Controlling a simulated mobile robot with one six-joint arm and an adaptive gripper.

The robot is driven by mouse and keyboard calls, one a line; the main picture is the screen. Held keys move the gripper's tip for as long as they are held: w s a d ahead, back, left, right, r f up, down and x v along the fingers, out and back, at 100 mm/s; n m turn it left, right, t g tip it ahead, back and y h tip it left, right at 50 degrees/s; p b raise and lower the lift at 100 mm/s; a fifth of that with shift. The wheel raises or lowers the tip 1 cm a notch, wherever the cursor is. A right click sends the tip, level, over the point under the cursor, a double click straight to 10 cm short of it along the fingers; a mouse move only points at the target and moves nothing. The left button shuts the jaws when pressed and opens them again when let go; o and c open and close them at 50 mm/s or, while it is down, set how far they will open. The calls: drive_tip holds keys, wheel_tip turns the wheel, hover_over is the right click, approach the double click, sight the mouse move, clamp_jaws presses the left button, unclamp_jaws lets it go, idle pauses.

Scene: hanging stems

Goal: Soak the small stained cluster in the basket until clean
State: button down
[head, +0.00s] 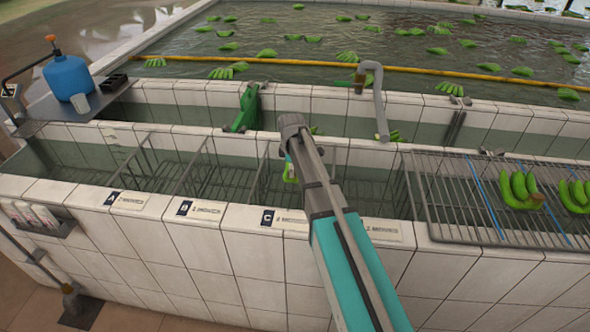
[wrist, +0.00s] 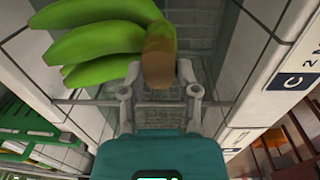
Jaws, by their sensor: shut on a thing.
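My gripper (wrist: 159,88) is shut on the brown cut crown of a small green banana cluster (wrist: 95,45). In the wrist view, the fingers spread to the left of the crown, with tiled walls and water or grating below. No stain can be made out on the visible skin. Wire dividers (head: 190,165) part the trough into bays near labels A, B and C.
A wire rack (head: 450,200) on the right bears green clusters (head: 520,188). A grey curved pipe (head: 378,95) and a green bracket (head: 247,105) stand behind the trough. A large pool (head: 400,60) holds floating bananas. A blue sprayer tank (head: 67,77) stands at the left.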

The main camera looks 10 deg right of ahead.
wheel_tip(320, 180, down, 14)
drive_tip(key=b, duration=1.3)
drive_tip(key=shift+r, duration=0.25)
drive_tip(key=shift+f+b, duration=0.45)
idle(5.4)
